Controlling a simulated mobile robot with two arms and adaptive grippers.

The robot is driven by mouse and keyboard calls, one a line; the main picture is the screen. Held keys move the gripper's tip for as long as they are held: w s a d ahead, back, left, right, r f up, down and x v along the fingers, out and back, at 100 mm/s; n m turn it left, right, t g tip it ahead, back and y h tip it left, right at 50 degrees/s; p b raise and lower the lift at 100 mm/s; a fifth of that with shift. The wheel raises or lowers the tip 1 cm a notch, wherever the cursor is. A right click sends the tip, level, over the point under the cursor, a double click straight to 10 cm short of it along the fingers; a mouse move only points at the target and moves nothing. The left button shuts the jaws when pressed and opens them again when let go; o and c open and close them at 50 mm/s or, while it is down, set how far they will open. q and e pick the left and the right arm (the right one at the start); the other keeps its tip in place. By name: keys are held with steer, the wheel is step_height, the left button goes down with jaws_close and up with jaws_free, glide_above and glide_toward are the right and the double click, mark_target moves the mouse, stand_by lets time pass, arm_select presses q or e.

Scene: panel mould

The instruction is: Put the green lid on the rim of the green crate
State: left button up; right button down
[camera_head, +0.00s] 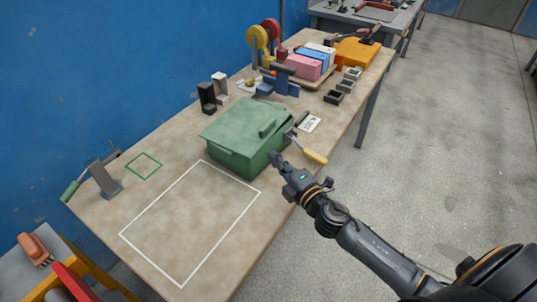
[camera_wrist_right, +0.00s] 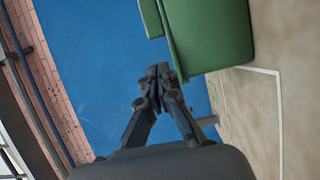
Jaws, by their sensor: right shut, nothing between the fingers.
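The green crate (camera_head: 249,163) stands on the workbench, just behind the white outlined rectangle. The green lid (camera_head: 238,124), with a raised bar handle, lies over the top of the crate. My right gripper (camera_head: 274,158) is shut and empty, close to the crate's right front side. In the right wrist view its closed fingertips (camera_wrist_right: 158,74) are beside the crate wall (camera_wrist_right: 215,35), and the lid's edge (camera_wrist_right: 151,17) shows at the top. My left gripper is not in view.
A yellow-handled tool (camera_head: 314,156) lies at the bench edge right of the crate. The white outlined area (camera_head: 190,220) is clear. A green-handled clamp (camera_head: 102,178) stands at left.

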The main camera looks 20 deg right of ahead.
steer(key=s+b, duration=0.1)
steer(key=s, duration=0.4)
steer(key=m+h+b, duration=0.3)
steer(key=h+b, duration=0.2)
glide_toward(259, 147)
steer(key=a+r, duration=0.3)
steer(key=a, duration=0.1)
steer(key=w, duration=0.5)
steer(key=w+d+p, duration=0.1)
steer(key=w, duration=0.2)
steer(key=shift+w+f, duration=0.25)
steer(key=shift+w, duration=0.1)
steer(key=d, duration=0.2)
steer(key=w+d+p, duration=0.1)
steer(key=d, duration=0.1)
steer(key=shift+w+d, duration=0.1)
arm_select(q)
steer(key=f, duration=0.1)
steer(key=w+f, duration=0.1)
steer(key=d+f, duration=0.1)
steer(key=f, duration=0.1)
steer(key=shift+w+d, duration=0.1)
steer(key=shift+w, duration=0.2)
arm_select(e)
steer(key=shift+f, duration=0.1)
